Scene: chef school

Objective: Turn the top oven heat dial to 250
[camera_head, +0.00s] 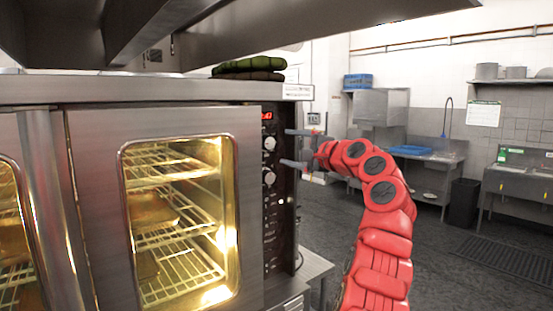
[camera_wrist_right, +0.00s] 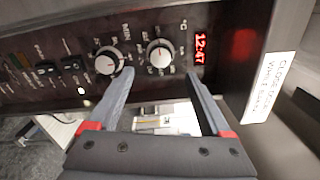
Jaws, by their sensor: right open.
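The oven's control panel (camera_head: 281,215) is dark, with a top heat dial (camera_head: 269,144) just below a red display (camera_head: 266,116). My right gripper (camera_head: 286,147) is open beside the panel, its two fingers pointing at it, one above the other, around the top dial's height. In the right wrist view the top dial (camera_wrist_right: 160,55) shows beyond the gap between the open fingertips (camera_wrist_right: 159,75), with the lower dial (camera_wrist_right: 109,60) by the left finger. I cannot tell whether a finger touches the panel. The dial's exact setting is too small to read. My left gripper is out of view.
The lit oven door (camera_head: 95,190) is closed, with racks behind its window. Dark green folded cloths (camera_head: 250,67) lie on the oven top. A metal hood (camera_head: 200,30) hangs above. Sinks (camera_head: 430,160) and a dark bin (camera_head: 463,203) stand beyond open floor at right.

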